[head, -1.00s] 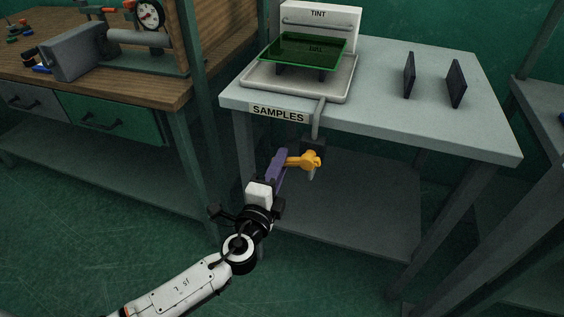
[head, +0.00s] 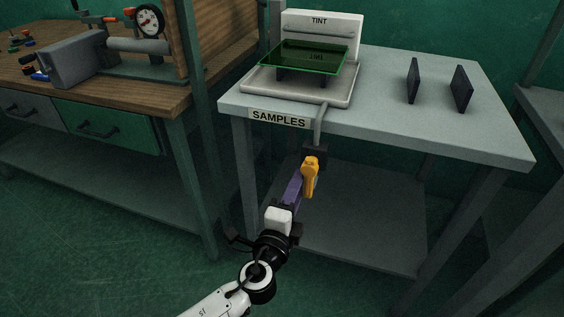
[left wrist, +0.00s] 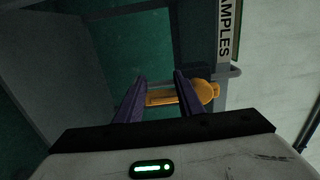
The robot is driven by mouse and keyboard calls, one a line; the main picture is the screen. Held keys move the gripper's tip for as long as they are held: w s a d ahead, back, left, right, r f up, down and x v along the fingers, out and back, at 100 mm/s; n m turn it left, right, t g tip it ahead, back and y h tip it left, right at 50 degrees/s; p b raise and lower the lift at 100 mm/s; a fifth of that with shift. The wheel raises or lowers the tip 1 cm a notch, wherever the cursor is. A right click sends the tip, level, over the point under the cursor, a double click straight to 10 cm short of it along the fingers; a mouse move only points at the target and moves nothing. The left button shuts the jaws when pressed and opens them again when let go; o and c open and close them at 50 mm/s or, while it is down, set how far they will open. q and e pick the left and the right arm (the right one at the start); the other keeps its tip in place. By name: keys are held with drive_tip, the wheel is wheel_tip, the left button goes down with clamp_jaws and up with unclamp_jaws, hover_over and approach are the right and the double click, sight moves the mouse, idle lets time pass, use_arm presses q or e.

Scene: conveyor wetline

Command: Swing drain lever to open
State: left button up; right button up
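The orange drain lever (head: 310,178) hangs below the front edge of the samples table, at a dark valve block (head: 316,155) under a grey drain pipe (head: 319,125). It points down and toward me in the head view. My left gripper (head: 296,182) is at the lever, its purple finger beside the lever's left side. In the left wrist view, the two purple fingers (left wrist: 160,88) stand apart. The lever (left wrist: 207,93) runs across the gap and passes behind the right finger. Whether a finger touches it cannot be told. My right gripper is not in view.
The tray (head: 258,88) with a green pane (head: 303,58) stands on the samples table (head: 390,125). Two dark plates (head: 413,80) stand at its right. A wooden bench (head: 120,95) is at the left. A lower shelf (head: 350,225) lies below the lever.

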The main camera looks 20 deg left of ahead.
use_arm(q)
drive_tip(key=s, duration=0.7)
drive_tip(key=shift+r, duration=0.15)
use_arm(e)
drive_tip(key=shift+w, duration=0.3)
use_arm(q)
drive_tip(key=shift+a, duration=0.1)
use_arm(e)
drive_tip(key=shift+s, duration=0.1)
use_arm(q)
drive_tip(key=s+a+f+n+g+h+p, duration=0.1)
drive_tip(key=s+f+n+g+p, duration=0.2)
drive_tip(key=s+f+n, duration=0.4)
drive_tip(key=s+a+f+n+g+h+p, duration=0.1)
drive_tip(key=s+f+n+g, duration=0.5)
drive_tip(key=s, duration=0.8)
wheel_tip(320, 180, down, 2)
drive_tip(key=a+n+p, duration=0.1)
drive_tip(key=n+p, duration=0.1)
drive_tip(key=n, duration=0.1)
drive_tip(key=shift+s+a+f, duration=0.2)
drive_tip(key=shift+s+f, duration=0.05)
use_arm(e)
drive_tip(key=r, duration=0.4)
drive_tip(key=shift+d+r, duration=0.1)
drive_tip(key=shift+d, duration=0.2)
